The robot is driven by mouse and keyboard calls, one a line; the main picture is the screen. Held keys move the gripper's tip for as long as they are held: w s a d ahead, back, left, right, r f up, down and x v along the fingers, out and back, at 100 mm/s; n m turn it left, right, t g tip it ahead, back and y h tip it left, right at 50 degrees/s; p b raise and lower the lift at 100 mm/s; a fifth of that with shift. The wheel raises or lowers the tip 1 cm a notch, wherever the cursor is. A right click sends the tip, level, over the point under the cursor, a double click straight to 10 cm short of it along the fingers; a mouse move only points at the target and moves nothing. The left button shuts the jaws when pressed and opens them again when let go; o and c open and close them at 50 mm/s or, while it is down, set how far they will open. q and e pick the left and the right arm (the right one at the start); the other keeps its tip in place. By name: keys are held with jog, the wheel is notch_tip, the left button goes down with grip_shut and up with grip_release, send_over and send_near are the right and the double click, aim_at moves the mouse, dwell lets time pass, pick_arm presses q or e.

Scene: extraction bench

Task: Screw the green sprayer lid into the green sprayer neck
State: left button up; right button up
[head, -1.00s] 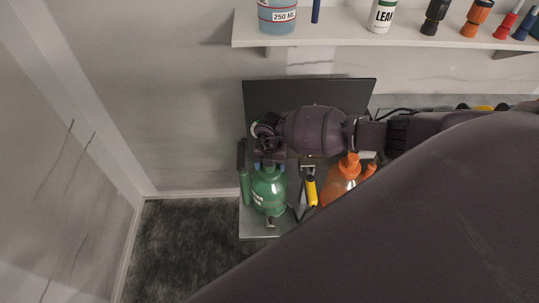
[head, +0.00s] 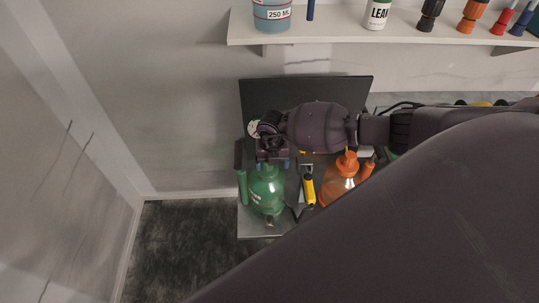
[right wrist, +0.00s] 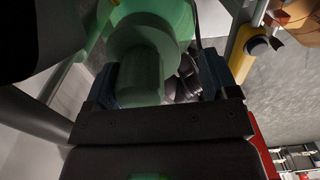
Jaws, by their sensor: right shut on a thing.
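The green sprayer (head: 266,190) stands upright on the bench at its left end, with its green handle piece (head: 242,187) at its left side. My right gripper (head: 272,166) is directly above the sprayer's neck and hides it in the head view. In the right wrist view, my right gripper (right wrist: 160,85) is shut on the green sprayer lid (right wrist: 140,78), one finger on each side. The green sprayer body (right wrist: 160,15) shows just beyond the lid. I cannot tell how far the lid sits in the neck. My left gripper is not in view.
A yellow-handled tool (head: 309,187) lies just right of the green sprayer. An orange sprayer (head: 338,188) stands further right, close under my right arm. A dark panel (head: 255,95) stands behind. A shelf (head: 330,38) with several bottles is on the wall above.

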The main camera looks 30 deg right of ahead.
jog(key=shift+w+a+r+m+p, duration=0.2)
jog(key=shift+w+a+m+p, duration=0.1)
jog(key=shift+a+m+p, duration=0.15)
jog(key=shift+w+a+r+m+p, duration=0.15)
jog(key=shift+w+a+m+p, duration=0.15)
jog(key=shift+a, duration=0.25)
jog(key=c, duration=0.5)
jog(key=shift+w+a+m+p, duration=0.1)
jog(key=shift+m+p, duration=0.3)
jog(key=shift+m, duration=0.25)
jog(key=shift+c, duration=0.9)
jog(key=shift+m+p, duration=0.65)
jog(key=shift+m, duration=0.45)
jog(key=shift+f+m+p, duration=0.15)
jog(key=shift+m+p, duration=0.15)
jog(key=shift+m, duration=0.9)
jog(key=m, duration=0.9)
jog(key=shift+f+m, duration=0.1)
jog(key=shift+m, duration=0.2)
jog(key=m, duration=0.8)
jog(key=shift+m, duration=0.5)
jog(key=shift+d+m, duration=0.25)
jog(key=shift+m, duration=0.15)
jog(key=shift+f, duration=0.1)
jog(key=o, duration=1.1)
jog(key=shift+s+d, duration=0.1)
jog(key=shift+s, duration=0.1)
